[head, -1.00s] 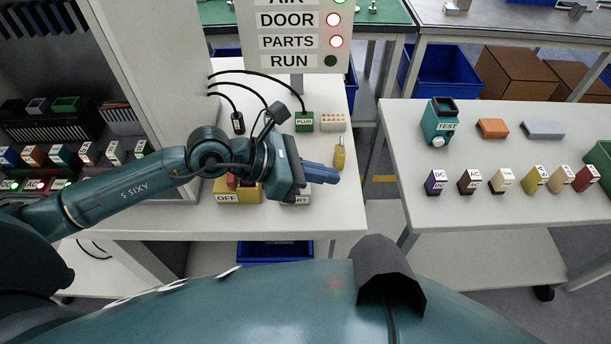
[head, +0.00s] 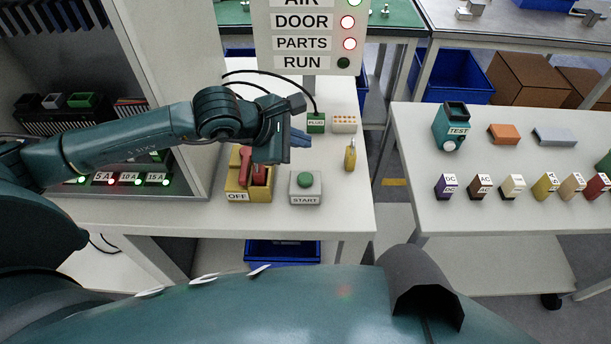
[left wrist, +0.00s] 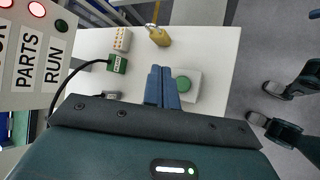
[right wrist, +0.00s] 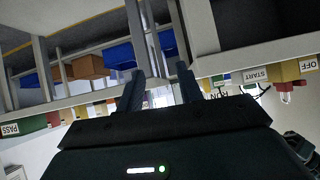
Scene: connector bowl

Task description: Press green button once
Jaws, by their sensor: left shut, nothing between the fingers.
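The green button (head: 306,180) sits on a grey box labelled START, on the white table in the head view. It also shows in the left wrist view (left wrist: 183,84), partly beside my left fingers. My left gripper (head: 300,138) is shut and empty, above and behind the START box in the head view. Its fingertips (left wrist: 162,70) point past the button in the left wrist view, apart from it as far as I can tell. My right gripper (right wrist: 158,80) is open and empty, away from the button; it is not seen in the head view.
A yellow box labelled OFF with a red switch (head: 246,178) stands just left of the START box. A yellow padlock (head: 350,157) and a green plug (head: 316,122) lie behind. The sign panel (head: 310,40) stands at the back. A second table (head: 500,215) is at right.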

